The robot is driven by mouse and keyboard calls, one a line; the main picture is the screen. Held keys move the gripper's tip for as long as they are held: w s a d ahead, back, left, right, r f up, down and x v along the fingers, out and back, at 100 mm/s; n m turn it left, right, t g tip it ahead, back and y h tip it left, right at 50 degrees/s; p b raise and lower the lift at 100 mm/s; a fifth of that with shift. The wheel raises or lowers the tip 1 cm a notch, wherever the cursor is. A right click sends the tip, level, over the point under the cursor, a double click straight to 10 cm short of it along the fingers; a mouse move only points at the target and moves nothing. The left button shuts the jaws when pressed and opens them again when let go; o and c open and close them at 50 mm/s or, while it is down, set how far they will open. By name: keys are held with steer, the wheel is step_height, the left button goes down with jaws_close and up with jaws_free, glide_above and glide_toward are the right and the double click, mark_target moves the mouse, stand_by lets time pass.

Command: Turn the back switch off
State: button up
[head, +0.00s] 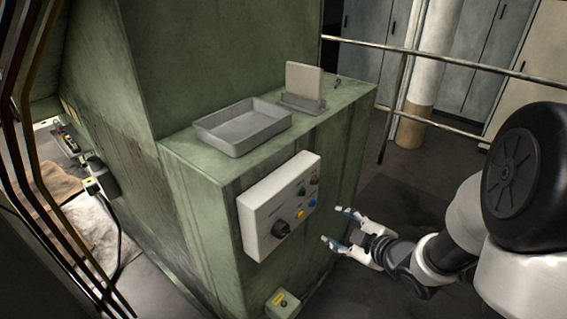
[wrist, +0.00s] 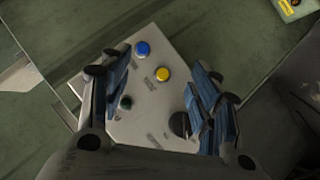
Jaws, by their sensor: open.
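A pale control panel (head: 278,207) is mounted on the side of the green machine. I cannot tell which control is the back switch. My gripper (head: 338,227) is open and empty, to the right of the panel and apart from it. In the wrist view the blue button (wrist: 143,48) and yellow button (wrist: 163,74) show between the fingers. The large knob (wrist: 180,124) is beside the right finger; the red button is not visible there.
A grey tray (head: 243,127) and a flat upright block in a holder (head: 303,86) stand on the machine's ledge. A small yellow-faced box (head: 283,302) sits low on the machine. A metal railing (head: 440,62) runs behind. Cables (head: 45,170) hang at the left.

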mark_target(287, 233)
steer(key=s+a+f+n+y, duration=0.1)
steer(key=s+a+n+y, duration=0.2)
steer(key=s+a+y, duration=0.5)
steer(key=shift+y, duration=0.4)
steer(key=x, duration=0.3)
steer(key=w+p+x, duration=0.1)
steer(key=x, duration=0.2)
steer(key=d+p+x, duration=0.1)
steer(key=x, duration=0.2)
steer(key=shift+w+d+r, duration=0.1)
steer(key=shift+w+d, duration=0.05)
steer(key=shift+w, duration=0.15)
steer(key=m+p, duration=0.3)
steer(key=p, duration=0.1)
steer(key=shift+s+d+r, duration=0.1)
steer(key=shift+d+r, duration=0.15)
steer(key=shift+d, duration=0.05)
steer(key=shift+d+f+m+p, duration=0.1)
steer(key=shift+m+p, duration=0.2)
steer(key=shift+m, duration=0.4)
steer(key=m, duration=0.3)
steer(key=shift+f, duration=0.25)
steer(key=shift+c, duration=0.4)
